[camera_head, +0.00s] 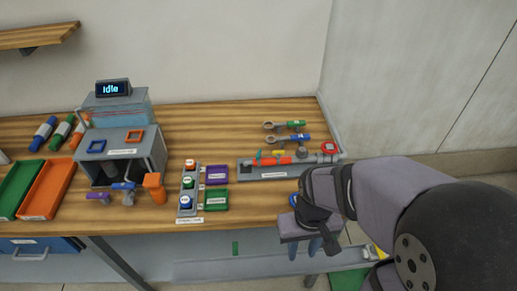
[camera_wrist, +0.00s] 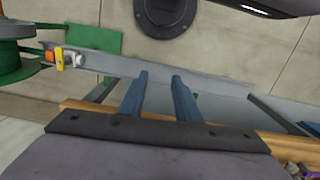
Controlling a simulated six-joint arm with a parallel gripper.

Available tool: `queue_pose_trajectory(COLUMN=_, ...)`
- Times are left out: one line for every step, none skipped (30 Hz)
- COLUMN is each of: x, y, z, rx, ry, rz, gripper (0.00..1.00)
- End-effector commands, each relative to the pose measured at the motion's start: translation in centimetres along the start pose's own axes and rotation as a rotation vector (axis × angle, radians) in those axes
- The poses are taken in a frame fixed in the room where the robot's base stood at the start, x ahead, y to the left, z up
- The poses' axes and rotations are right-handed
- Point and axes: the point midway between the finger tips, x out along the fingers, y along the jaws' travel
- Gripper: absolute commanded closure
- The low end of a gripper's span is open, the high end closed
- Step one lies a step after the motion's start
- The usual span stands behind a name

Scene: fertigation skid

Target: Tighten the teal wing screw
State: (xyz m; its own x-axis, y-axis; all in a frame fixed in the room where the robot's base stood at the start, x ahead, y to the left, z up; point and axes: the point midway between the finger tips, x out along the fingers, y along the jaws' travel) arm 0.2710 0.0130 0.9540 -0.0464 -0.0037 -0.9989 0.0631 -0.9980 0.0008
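The small teal wing screw (camera_head: 258,156) stands at the left part of an orange-red fitting (camera_head: 272,160). The fitting lies along a grey tray (camera_head: 250,173) at the back right of the bench. My gripper (camera_head: 321,248) hangs beyond the bench's front edge, to the right of and well in front of the screw. In the wrist view its two blue fingers (camera_wrist: 159,80) are apart with nothing between them. The wrist view looks down at the floor, and the wing screw is not in it.
Wrenches (camera_head: 286,125) lie behind the fitting, with a red ring (camera_head: 329,147) at its right. A button box (camera_head: 187,190) and purple (camera_head: 217,175) and green (camera_head: 216,199) trays are left of it. A grey rail (camera_wrist: 220,82) runs below the bench.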

Motion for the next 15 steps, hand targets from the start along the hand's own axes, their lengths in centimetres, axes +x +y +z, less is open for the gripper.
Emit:
queue_pose_trajectory(x=-0.1, y=-0.5, z=0.7, rx=-0.026, ry=-0.042, rz=0.002, gripper=0.70)
queue_pose_trajectory(x=0.1, y=-0.8, z=1.1, rx=-0.040, ry=-0.066, rz=0.003, gripper=0.70)
queue_pose_trajectory(x=0.3, y=-1.2, z=1.4, rx=-0.062, ry=-0.095, rz=0.006, gripper=0.70)
queue_pose_trajectory(x=0.3, y=-1.6, z=1.3, rx=-0.077, ry=-0.111, rz=0.008, gripper=0.70)
queue_pose_trajectory(x=0.3, y=-1.9, z=0.9, rx=-0.095, ry=-0.123, rz=0.010, gripper=0.70)
queue_pose_trajectory(x=0.3, y=-2.4, z=0.1, rx=-0.120, ry=-0.134, rz=0.015, gripper=0.70)
queue_pose_trajectory(x=0.2, y=-2.8, z=-0.7, rx=-0.141, ry=-0.137, rz=0.021, gripper=0.70)
queue_pose_trajectory(x=0.2, y=-3.2, z=-1.7, rx=-0.164, ry=-0.137, rz=0.028, gripper=0.70)
queue_pose_trajectory(x=0.1, y=-3.6, z=-3.2, rx=-0.197, ry=-0.130, rz=0.039, gripper=0.70)
queue_pose_trajectory(x=0.1, y=-4.1, z=-4.5, rx=-0.222, ry=-0.122, rz=0.049, gripper=0.70)
queue_pose_trajectory(x=0.0, y=-4.4, z=-6.0, rx=-0.249, ry=-0.111, rz=0.058, gripper=0.70)
queue_pose_trajectory(x=0.0, y=-5.0, z=-7.8, rx=-0.298, ry=-0.092, rz=0.070, gripper=0.70)
queue_pose_trajectory(x=-0.1, y=-5.3, z=-9.3, rx=-0.348, ry=-0.076, rz=0.080, gripper=0.70)
queue_pose_trajectory(x=-0.2, y=-5.6, z=-10.8, rx=-0.409, ry=-0.060, rz=0.089, gripper=0.70)
queue_pose_trajectory(x=-0.4, y=-6.1, z=-12.8, rx=-0.503, ry=-0.035, rz=0.103, gripper=0.70)
